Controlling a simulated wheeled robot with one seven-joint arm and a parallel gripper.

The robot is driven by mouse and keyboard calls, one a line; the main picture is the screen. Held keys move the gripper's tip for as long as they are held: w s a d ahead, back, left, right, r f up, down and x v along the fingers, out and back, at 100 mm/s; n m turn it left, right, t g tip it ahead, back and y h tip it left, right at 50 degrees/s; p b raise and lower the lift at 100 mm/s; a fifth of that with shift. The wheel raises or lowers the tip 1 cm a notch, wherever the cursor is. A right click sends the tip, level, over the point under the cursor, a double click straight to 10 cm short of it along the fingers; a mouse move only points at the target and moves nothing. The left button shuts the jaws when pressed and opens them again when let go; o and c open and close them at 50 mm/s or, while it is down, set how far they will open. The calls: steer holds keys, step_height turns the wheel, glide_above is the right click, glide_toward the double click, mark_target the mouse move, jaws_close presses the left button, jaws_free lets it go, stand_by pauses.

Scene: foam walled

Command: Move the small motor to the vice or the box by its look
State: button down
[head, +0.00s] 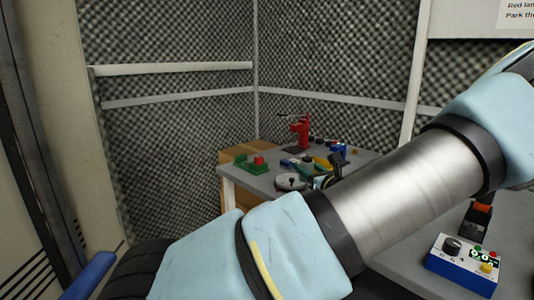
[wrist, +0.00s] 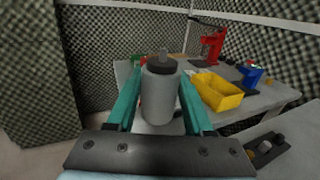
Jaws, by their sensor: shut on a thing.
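The small motor (wrist: 158,92) is a grey cylinder with a black top and a short shaft, upright in the wrist view. My gripper (wrist: 160,108) is shut on it, with a teal finger on each side. It is held in front of the grey table; its lower end is hidden by my gripper's body. I cannot make out the motor in the head view, where my arm fills the foreground. A blue vice-like thing (wrist: 250,74) stands on the table at the right, also in the head view (head: 338,147). A yellow open box (wrist: 222,96) sits nearer.
A red press (head: 301,132) stands at the back of the table (head: 235,174). A green thing with a red block (head: 255,163) is at the left, a round dish (head: 290,182) in front. A blue meter box (head: 462,265) is at the lower right. Foam walls close the back.

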steer(key=s+a+f, duration=0.2)
steer(key=a+f, duration=0.9)
steer(key=s+a+f+n+y, duration=0.1)
steer(key=s+a+f, duration=0.2)
steer(key=a+f, duration=0.7)
steer(key=shift+s+a+f+g+y, duration=0.2)
steer(key=shift+a+f+g+y, duration=0.1)
steer(key=shift+a+f+g, duration=0.15)
steer(key=shift+w+d+r, duration=0.1)
steer(key=shift+d, duration=0.1)
